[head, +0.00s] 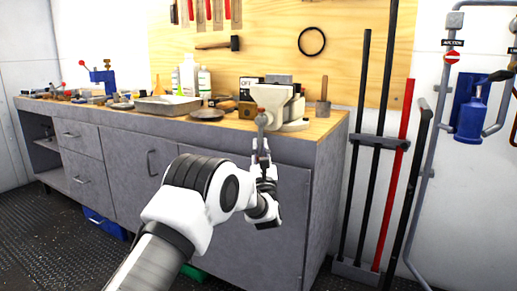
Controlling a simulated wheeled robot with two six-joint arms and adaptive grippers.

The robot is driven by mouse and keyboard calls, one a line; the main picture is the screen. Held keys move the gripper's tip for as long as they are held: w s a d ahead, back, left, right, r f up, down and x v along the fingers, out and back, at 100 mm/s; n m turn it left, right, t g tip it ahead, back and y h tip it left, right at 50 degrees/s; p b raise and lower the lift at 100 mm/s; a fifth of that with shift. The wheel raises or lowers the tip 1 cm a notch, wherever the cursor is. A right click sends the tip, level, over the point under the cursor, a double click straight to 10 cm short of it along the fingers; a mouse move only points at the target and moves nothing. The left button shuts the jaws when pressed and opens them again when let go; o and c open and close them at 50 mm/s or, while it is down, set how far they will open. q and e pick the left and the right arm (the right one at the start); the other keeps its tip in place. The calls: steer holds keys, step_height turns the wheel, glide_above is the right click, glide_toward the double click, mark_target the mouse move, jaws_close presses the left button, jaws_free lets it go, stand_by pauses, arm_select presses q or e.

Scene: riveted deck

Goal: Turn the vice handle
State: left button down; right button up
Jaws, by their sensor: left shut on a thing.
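The off-white vice (278,97) stands on the right end of the workbench. Its grey handle (262,128) hangs roughly upright at the vice's front, with a small reddish-brown end at the top. My left gripper (263,158) is in front of the bench, just below the worktop edge. It is shut on the lower part of the vice handle. The fingers are small here and hide the handle's lower end. My right gripper is out of the picture.
A rack of upright bars (379,142) stands right of the bench. The deck floor (45,235) at left is clear.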

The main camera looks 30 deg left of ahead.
arm_select(q)
steer(key=shift+w+d+r, duration=0.1)
steer(key=shift+d+r, duration=0.05)
steer(key=shift+r, duration=0.1)
steer(key=c, duration=1.4)
jaws_free()
steer(key=shift+c, duration=0.2)
steer(key=shift+o, duration=1.4)
steer(key=shift+w+d+f, duration=0.15)
steer(key=shift+w+d, duration=0.05)
steer(key=shift+s+a+f, duration=0.1)
steer(key=shift+s+f, duration=0.15)
steer(key=v, duration=1.1)
steer(key=shift+s+d, duration=0.15)
steer(key=shift+d, duration=0.1)
steer(key=shift+f, duration=0.25)
